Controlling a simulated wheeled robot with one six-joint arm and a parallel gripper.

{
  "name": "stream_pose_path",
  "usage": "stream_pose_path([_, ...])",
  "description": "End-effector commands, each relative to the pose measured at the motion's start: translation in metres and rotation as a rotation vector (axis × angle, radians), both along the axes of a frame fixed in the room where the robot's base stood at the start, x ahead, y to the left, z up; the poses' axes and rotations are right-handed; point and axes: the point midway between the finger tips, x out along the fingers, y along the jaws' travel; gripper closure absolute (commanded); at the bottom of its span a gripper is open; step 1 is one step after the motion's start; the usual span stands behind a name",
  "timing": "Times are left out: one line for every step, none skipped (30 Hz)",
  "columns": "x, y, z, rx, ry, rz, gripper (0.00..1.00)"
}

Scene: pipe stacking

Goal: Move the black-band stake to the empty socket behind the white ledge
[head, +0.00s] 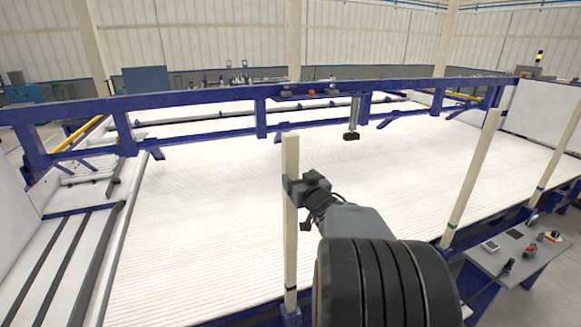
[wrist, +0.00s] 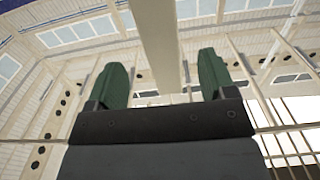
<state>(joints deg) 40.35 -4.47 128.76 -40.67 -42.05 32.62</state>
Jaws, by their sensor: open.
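A tall pale wooden stake (head: 290,230) stands upright left of my arm in the head view, with a dark band near its foot. Its foot is in a blue socket (head: 291,316) at the bottom edge. In the wrist view the stake (wrist: 156,45) runs between the two green fingers of my gripper (wrist: 163,78), with gaps on both sides. I cannot make out the empty socket or a distinct white ledge.
A second pale stake (head: 472,180) and a third (head: 560,155) stand along the right side. A blue rail frame (head: 200,97) crosses behind the white ribbed bed (head: 200,220). A grey table (head: 515,262) with small tools stands at the lower right.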

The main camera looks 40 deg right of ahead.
Motion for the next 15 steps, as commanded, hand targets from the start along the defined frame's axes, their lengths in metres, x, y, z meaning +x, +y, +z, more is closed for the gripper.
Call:
stream_pose_path([0.011,-0.002,0.0,0.002,0.003,0.002,0.23])
stream_pose_path([0.016,-0.003,0.0,0.002,0.003,0.002,0.23])
stream_pose_path([0.024,-0.005,0.001,0.002,0.001,0.002,0.23])
stream_pose_path([0.029,-0.007,0.001,0.002,0.003,0.002,0.23])
stream_pose_path([0.034,-0.008,0.001,0.002,0.003,0.001,0.23])
stream_pose_path([0.041,-0.01,0.001,0.002,0.003,0.001,0.23])
stream_pose_path([0.046,-0.011,0.001,0.001,0.003,0.001,0.23])
stream_pose_path([0.05,-0.012,0.001,0.001,0.003,0.001,0.23])
stream_pose_path([0.056,-0.014,0.001,0.002,0.004,0.0,0.23])
stream_pose_path([0.06,-0.015,0.001,0.002,0.003,0.0,0.23])
stream_pose_path([0.064,-0.016,0.001,0.001,0.003,0.0,0.23])
stream_pose_path([0.069,-0.017,0.001,0.001,0.003,0.0,0.23])
stream_pose_path([0.072,-0.018,0.001,0.0,0.002,0.0,0.23])
stream_pose_path([0.075,-0.019,0.001,0.001,0.003,0.0,0.23])
stream_pose_path([0.078,-0.02,0.001,0.0,0.002,0.0,0.23])
